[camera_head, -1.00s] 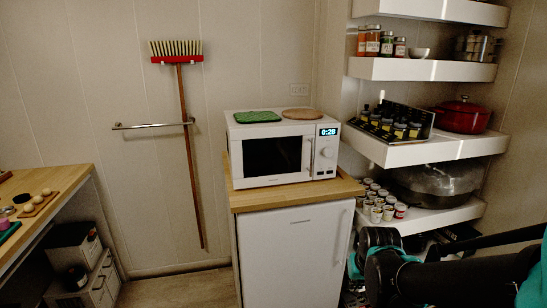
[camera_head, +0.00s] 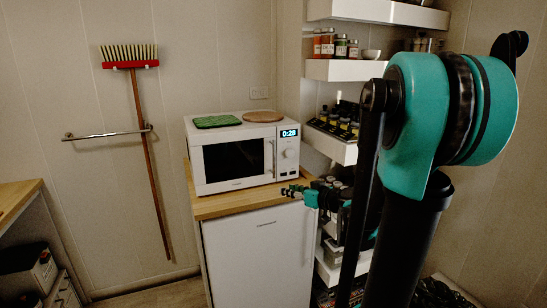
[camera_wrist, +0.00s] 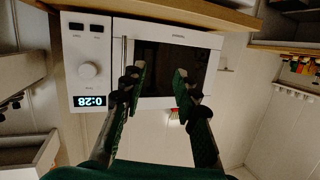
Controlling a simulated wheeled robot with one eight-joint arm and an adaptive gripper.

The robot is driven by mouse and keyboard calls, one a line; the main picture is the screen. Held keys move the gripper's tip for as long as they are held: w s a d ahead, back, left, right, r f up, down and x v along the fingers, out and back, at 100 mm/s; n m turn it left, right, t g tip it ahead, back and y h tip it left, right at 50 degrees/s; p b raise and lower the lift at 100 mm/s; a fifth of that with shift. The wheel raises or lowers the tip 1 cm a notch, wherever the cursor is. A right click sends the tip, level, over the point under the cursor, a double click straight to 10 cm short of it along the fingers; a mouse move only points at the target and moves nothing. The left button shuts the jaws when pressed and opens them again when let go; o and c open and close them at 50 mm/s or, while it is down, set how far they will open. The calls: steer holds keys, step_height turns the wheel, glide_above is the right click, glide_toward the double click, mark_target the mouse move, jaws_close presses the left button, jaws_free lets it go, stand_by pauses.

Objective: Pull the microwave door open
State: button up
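The white microwave (camera_head: 215,184) stands on the wooden top of a small white cabinet, left of centre in the head view. Its dark-windowed door (camera_head: 237,159) is closed. The vertical handle (camera_head: 273,157) is at the door's right edge, beside the control panel with a 0:28 display. In the wrist view the microwave appears upside down, with the handle (camera_wrist: 124,62) left of the door window. My gripper (camera_head: 287,190) is in front of the microwave's lower right corner. In the wrist view my gripper (camera_wrist: 160,77) is open and empty, its fingers apart over the door window.
A green mat (camera_head: 217,121) and a round wooden board (camera_head: 263,116) lie on the microwave. The white cabinet (camera_head: 262,250) is below. Shelves with jars (camera_head: 345,68) are on the right, partly hidden by my arm. A broom (camera_head: 150,160) and rail are on the wall.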

mark_target(274, 155)
steer(key=w+d+r+t, duration=0.3)
steer(key=w+d+r, duration=0.1)
steer(key=w+r, duration=0.1)
steer(key=x, duration=1.7)
steer(key=shift+d, duration=0.1)
jaws_close()
